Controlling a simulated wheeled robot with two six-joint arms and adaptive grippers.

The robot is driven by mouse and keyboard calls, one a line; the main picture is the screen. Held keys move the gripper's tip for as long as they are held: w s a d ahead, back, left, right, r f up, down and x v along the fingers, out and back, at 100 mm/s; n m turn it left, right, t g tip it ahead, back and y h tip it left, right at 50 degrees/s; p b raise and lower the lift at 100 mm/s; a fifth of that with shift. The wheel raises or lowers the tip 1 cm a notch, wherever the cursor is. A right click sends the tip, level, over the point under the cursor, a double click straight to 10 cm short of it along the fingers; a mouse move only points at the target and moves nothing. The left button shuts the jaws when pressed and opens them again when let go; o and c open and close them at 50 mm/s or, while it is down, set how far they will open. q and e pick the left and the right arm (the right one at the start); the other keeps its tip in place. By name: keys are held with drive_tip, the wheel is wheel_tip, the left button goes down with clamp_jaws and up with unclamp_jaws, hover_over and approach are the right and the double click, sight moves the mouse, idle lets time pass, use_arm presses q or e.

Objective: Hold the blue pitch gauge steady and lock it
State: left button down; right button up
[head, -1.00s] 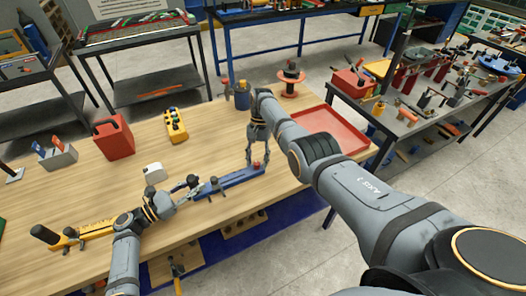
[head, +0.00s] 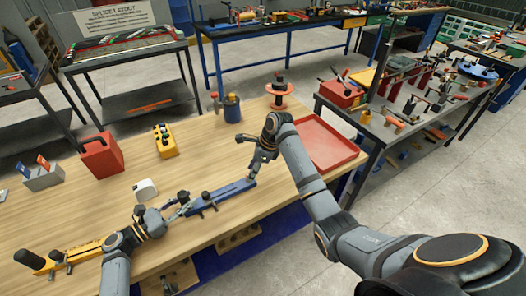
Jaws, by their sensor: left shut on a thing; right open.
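The blue pitch gauge (head: 232,189) lies on the wooden workbench as a long blue bar, with dark knobs near its left part. My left gripper (head: 184,205) is shut on the gauge at its left end. My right gripper (head: 254,171) is open, pointing down at the right end of the gauge. The red knob at that end is hidden behind the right gripper, and I cannot tell whether the fingers touch it.
A yellow tool (head: 85,249) with a black handle lies at the bench's left front. A white block (head: 145,189), yellow box (head: 165,141) and red container (head: 101,156) stand behind the gauge. A red tray (head: 325,145) and spool (head: 279,95) are beyond the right gripper.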

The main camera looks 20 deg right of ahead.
drive_tip(key=v, duration=0.9)
drive_tip(key=shift+r, duration=0.35)
drive_tip(key=shift+d, duration=0.1)
use_arm(q)
drive_tip(key=c, duration=0.9)
unclamp_jaws()
drive_tip(key=shift+c, duration=0.2)
